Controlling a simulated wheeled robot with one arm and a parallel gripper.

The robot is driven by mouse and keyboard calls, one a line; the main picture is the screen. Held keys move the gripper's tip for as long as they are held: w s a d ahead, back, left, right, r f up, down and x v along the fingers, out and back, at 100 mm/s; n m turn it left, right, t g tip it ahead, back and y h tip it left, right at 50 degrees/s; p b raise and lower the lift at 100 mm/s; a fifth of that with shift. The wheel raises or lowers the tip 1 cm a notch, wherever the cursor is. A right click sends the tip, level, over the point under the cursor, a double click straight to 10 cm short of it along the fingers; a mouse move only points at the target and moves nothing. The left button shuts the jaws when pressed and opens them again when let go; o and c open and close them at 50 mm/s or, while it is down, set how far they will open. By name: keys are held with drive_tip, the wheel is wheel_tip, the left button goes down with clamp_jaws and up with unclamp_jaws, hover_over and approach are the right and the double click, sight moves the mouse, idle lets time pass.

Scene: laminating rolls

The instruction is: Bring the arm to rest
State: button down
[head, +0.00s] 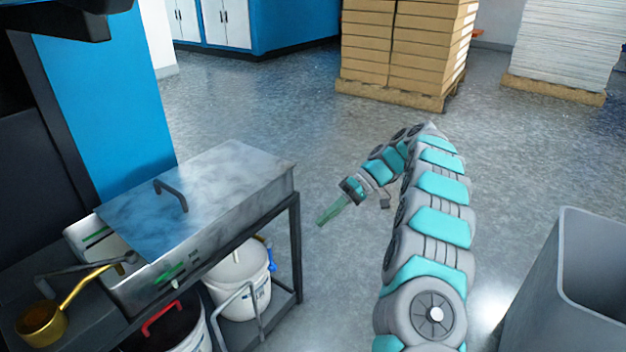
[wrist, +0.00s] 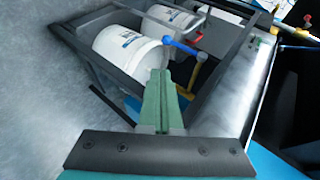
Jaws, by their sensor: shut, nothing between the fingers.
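My gripper (head: 333,212) is in the middle of the head view, at the end of my arm, which bends over toward the left. It hangs over open floor to the right of the metal cart. In the wrist view, its green fingers (wrist: 157,100) are together with nothing between them. The gripper is apart from the cart and touches nothing that I can see.
A dark-framed cart (head: 297,240) with a metal lidded tank (head: 235,185) stands left. White buckets (head: 240,280) sit on its lower shelf. A brass ladle (head: 42,318) lies at front left. A grey bin (head: 575,285) is at right. Stacked boxes (head: 405,45) stand behind; floor between is clear.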

drive_tip(key=s+a+r+m+h+p, duration=0.1)
drive_tip(key=s+a+r+h+p, duration=0.15)
drive_tip(key=s+r, duration=0.6)
drive_tip(key=s+a+r+m+h+p, duration=0.1)
drive_tip(key=s+r+p, duration=0.2)
drive_tip(key=s+r, duration=0.5)
drive_tip(key=s+d+m+t+h+p, duration=0.1)
drive_tip(key=s+d, duration=0.5)
drive_tip(key=s, duration=0.8)
drive_tip(key=s+d+m+t+h+p, duration=0.1)
drive_tip(key=s+d+m+h+p, duration=0.3)
drive_tip(key=s, duration=1)
drive_tip(key=d+h, duration=0.1)
drive_tip(key=d, duration=0.1)
drive_tip(key=shift+d+m+t+h, duration=0.3)
drive_tip(key=shift+m+t+h, duration=0.05)
drive_tip(key=shift+m+t, duration=0.05)
